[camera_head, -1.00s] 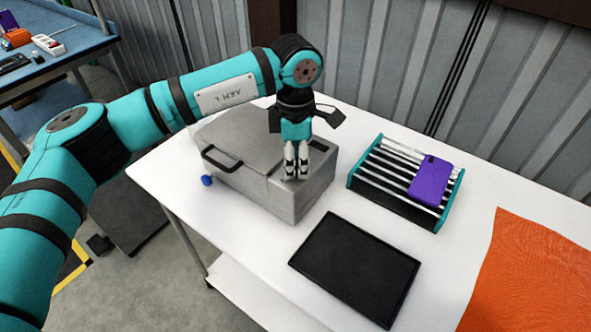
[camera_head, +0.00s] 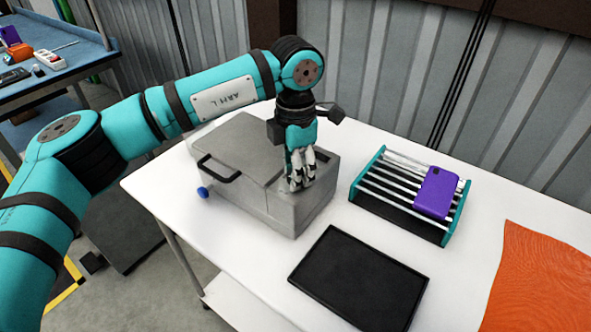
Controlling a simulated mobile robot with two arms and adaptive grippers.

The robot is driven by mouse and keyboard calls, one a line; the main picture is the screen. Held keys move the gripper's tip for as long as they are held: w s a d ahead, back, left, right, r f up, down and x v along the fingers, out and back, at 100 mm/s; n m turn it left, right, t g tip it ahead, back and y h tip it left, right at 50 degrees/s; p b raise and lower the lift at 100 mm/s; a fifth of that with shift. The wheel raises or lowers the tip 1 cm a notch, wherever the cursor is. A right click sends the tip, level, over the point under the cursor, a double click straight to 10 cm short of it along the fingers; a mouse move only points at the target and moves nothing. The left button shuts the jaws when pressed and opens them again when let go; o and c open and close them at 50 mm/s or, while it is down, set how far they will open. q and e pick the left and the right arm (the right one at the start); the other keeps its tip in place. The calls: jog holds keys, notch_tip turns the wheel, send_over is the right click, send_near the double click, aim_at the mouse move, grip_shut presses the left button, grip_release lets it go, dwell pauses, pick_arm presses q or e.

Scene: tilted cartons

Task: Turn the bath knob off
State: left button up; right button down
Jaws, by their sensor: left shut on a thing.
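The bath is a grey box (camera_head: 285,217) with a lid and a black handle (camera_head: 220,170), standing on the white table. My left gripper (camera_head: 297,184) points down onto the right part of the bath's top, beside the lid. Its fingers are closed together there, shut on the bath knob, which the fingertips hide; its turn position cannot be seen. A small blue ball-shaped knob (camera_head: 203,192) sticks out at the bath's left side, apart from the gripper. My right gripper is out of view.
On the white table (camera_head: 247,270), a black tray (camera_head: 358,278) lies in front of the bath. A rack (camera_head: 385,205) with a purple phone-like item (camera_head: 437,192) stands to the right. An orange cloth (camera_head: 540,280) lies at far right. A corrugated wall is behind.

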pick_arm(q)
jog(key=shift+r, duration=0.1)
jog(key=o, duration=0.9)
notch_tip(320, 180, up, 12)
